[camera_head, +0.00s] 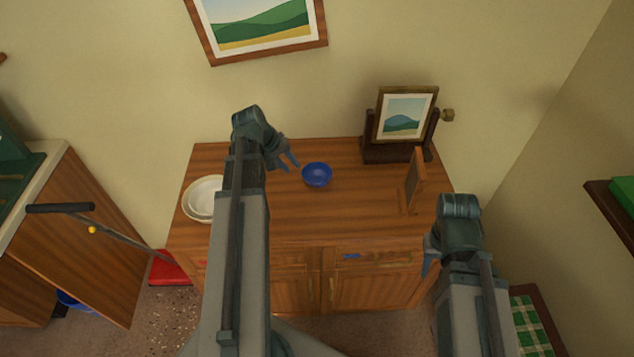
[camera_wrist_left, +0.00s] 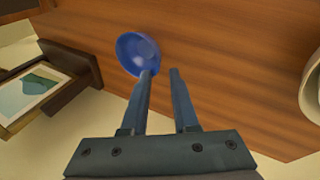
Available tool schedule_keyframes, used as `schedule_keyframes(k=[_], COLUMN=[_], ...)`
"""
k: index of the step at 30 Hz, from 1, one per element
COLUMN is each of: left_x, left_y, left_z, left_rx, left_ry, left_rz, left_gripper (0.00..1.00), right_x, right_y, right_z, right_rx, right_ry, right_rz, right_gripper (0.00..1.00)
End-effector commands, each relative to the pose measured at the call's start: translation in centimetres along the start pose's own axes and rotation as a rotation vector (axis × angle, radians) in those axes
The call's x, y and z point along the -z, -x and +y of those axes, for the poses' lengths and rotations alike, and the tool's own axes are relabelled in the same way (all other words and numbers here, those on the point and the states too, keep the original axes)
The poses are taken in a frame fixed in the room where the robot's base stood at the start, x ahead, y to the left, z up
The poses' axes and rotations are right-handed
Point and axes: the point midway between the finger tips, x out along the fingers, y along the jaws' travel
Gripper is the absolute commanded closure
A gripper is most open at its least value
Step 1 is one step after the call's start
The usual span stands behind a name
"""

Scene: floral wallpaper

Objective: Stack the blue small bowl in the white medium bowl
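The blue small bowl (camera_head: 317,175) stands upright on the wooden cabinet top, right of my left gripper (camera_head: 291,160). In the left wrist view the blue bowl (camera_wrist_left: 134,50) lies just beyond the left gripper (camera_wrist_left: 161,72). Its two fingers are apart with nothing between them, and one fingertip overlaps the bowl's rim in the picture; I cannot tell whether they touch. The white bowl (camera_head: 203,190) is at the cabinet's left end, partly hidden by my left arm; a double rim shows. A pale rim (camera_wrist_left: 308,92) shows at the wrist view's right edge. My right gripper (camera_head: 429,264) hangs right of the cabinet front.
A framed picture on a dark stand (camera_head: 404,118) stands at the cabinet's back right. A wooden upright piece (camera_head: 415,178) is in front of it. The cabinet top (camera_head: 345,215) is bare around the blue bowl and in front of it. A wall picture hangs above.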

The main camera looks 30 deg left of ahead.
Motion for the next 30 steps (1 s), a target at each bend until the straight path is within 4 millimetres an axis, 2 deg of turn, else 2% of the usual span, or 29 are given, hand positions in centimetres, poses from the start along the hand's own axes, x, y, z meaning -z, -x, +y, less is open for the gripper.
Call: schedule_keyframes(k=[1,6,9,19,30], left_x=[0.0,0.0,0.0,0.1,0.4], left_y=[-1.6,-4.2,-5.0,-5.7,-10.1], left_z=[-0.3,-0.3,-0.1,0.0,0.2], left_rx=[0.0,0.0,0.0,0.0,0.0], left_ry=[-0.002,0.0,-0.001,0.0,-0.001], left_rz=[-0.001,0.0,0.0,0.001,0.0], left_gripper=[0.72,0.72,0.72,0.72,0.72], right_x=[0.1,0.2,0.3,0.3,0.5], right_y=[-1.6,-3.8,-4.5,-5.1,-8.9], right_z=[-0.1,-0.4,-0.4,-0.5,-0.8], right_rx=[0.0,0.0,0.0,0.0,0.0], right_ry=[0.0,0.0,0.0,0.0,0.0], right_rz=[0.0,0.0,0.0,0.0,0.0], right_gripper=[0.61,0.61,0.61,0.61,0.61])
